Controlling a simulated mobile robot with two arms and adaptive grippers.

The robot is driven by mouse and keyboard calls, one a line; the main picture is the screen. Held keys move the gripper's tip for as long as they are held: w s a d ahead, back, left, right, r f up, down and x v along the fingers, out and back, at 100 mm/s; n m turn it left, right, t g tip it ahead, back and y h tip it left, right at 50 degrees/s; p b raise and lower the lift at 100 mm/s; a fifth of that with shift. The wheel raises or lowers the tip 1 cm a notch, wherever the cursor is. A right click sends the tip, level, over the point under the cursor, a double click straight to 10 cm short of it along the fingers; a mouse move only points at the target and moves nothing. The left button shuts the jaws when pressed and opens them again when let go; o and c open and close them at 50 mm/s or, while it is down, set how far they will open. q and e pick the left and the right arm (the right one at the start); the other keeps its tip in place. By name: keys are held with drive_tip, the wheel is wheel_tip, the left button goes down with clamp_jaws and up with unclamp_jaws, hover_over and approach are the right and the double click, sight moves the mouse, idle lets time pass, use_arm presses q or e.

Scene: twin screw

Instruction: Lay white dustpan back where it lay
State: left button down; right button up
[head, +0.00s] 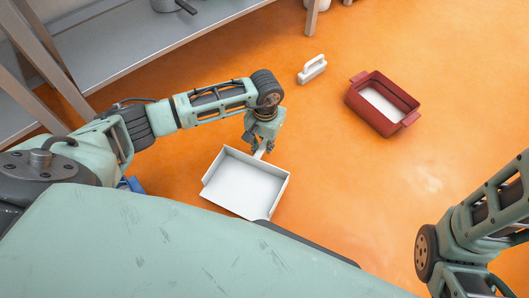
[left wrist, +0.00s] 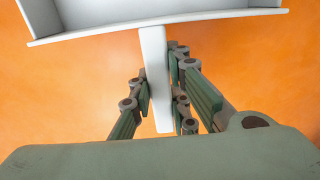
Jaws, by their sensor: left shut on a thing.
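The white dustpan (head: 245,183) is a shallow open tray with raised walls, in the middle of the head view over the orange floor. My left gripper (head: 263,149) is shut on its short handle, at the tray's upper right edge. In the left wrist view the handle (left wrist: 153,75) runs between the fingers of my left gripper (left wrist: 162,98), and the tray wall (left wrist: 90,30) crosses the top. I cannot tell whether the tray touches the floor. My right arm shows at the lower right of the head view, but its gripper is out of the picture.
A white brush-like block with a handle (head: 312,69) lies on the floor beyond the dustpan. A dark red two-handled tub (head: 383,103) with a pale inside stands to its right. A grey shelf (head: 140,35) runs along the upper left. The floor between is clear.

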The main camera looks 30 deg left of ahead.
use_arm(q)
wheel_tip(320, 180, down, 4)
drive_tip(key=b, duration=0.3)
drive_tip(key=shift+f, duration=0.1)
drive_tip(key=c, duration=2.1)
unclamp_jaws()
drive_tip(key=o, duration=0.4)
drive_tip(key=shift+o, duration=0.2)
